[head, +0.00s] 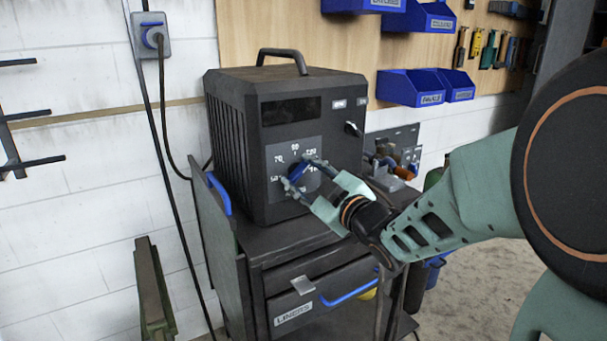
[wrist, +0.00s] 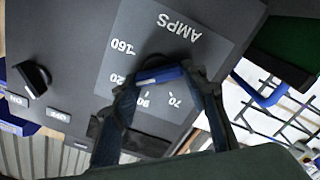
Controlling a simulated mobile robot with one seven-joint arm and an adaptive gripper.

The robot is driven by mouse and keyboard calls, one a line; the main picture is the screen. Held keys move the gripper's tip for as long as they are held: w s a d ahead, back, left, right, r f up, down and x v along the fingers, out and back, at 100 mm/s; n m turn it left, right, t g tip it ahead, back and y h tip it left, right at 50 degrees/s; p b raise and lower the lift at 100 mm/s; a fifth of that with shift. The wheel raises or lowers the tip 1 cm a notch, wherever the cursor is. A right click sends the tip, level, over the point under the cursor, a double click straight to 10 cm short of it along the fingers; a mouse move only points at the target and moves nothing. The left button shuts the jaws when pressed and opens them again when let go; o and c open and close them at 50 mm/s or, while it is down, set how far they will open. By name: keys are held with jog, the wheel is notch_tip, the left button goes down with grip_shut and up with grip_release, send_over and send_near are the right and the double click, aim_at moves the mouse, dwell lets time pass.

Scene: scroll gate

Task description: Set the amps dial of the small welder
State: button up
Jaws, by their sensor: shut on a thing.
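The small welder (head: 233,144) is a dark box with a top handle, standing on a cart. Its amps dial (head: 297,173) is a dark knob with a blue bar on a grey scale plate (head: 277,155). My gripper (head: 307,178) is shut on the dial, one finger on each side of the blue bar. In the wrist view the dial (wrist: 160,76) sits between my fingertips (wrist: 164,88), under the word AMPS. The marks 160, 70 and 90 show around it there, partly covered by my fingers. The exact pointer reading cannot be told.
A second dark switch (head: 353,129) is on the welder's front at the upper right. The cart (head: 262,262) has a drawer with a blue handle (head: 350,294). Blue bins (head: 410,87) hang on the wall board behind. A cable runs down the wall at left.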

jog(key=shift+m, duration=0.3)
jog(key=m+p, duration=0.1)
jog(key=m, duration=0.3)
jog(key=shift+d+r, duration=0.1)
jog(key=shift+r, duration=0.05)
jog(key=m+p, duration=0.2)
jog(key=m, duration=0.3)
jog(key=shift+w+d, duration=0.1)
jog(key=shift+m, duration=0.3)
jog(key=o, duration=1.1)
jog(key=shift+o, duration=0.3)
jog(key=v, duration=0.7)
jog(key=shift+d, duration=0.15)
